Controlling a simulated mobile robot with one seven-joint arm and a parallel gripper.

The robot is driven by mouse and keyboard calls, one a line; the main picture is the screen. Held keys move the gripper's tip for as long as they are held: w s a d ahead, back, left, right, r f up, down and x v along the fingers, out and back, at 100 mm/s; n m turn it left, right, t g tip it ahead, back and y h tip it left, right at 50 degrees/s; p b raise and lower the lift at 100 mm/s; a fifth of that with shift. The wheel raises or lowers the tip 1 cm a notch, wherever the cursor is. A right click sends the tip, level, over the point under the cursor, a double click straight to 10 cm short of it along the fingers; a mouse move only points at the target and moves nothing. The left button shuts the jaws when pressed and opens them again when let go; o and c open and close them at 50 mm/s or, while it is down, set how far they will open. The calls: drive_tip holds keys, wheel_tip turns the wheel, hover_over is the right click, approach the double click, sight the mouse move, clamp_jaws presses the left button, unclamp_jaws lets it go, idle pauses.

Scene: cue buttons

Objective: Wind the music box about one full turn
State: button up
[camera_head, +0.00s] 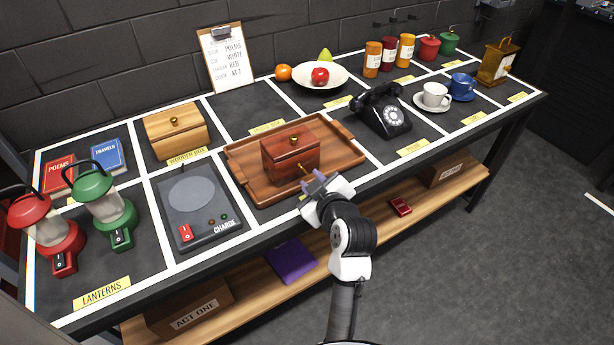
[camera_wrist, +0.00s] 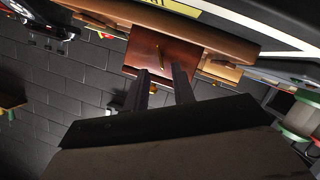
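The music box (camera_head: 283,161) is a reddish-brown wooden box with a brass knob on its lid. It sits upright on a wooden tray (camera_head: 345,151) in the middle of the table. A small brass winding key (camera_head: 304,169) sticks out of its front face. My gripper (camera_head: 314,182) is in front of that face, close to the key. In the wrist view the picture is upside down, and the box (camera_wrist: 179,58) and key (camera_wrist: 158,48) lie just beyond my fingertips. My gripper (camera_wrist: 161,72) is open, with a gap between its fingers and nothing seen held.
A charge pad (camera_head: 196,210) and two lanterns (camera_head: 108,208) stand to the left. A wooden box (camera_head: 177,133) is behind left. A black telephone (camera_head: 383,112) is to the right, with cups (camera_head: 434,96) beyond. A clipboard (camera_head: 226,60) leans on the wall.

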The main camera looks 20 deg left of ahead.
drive_tip(key=p+v, duration=0.5)
drive_tip(key=v, duration=0.3)
drive_tip(key=shift+p, duration=0.4)
drive_tip(key=shift+s+r, duration=0.1)
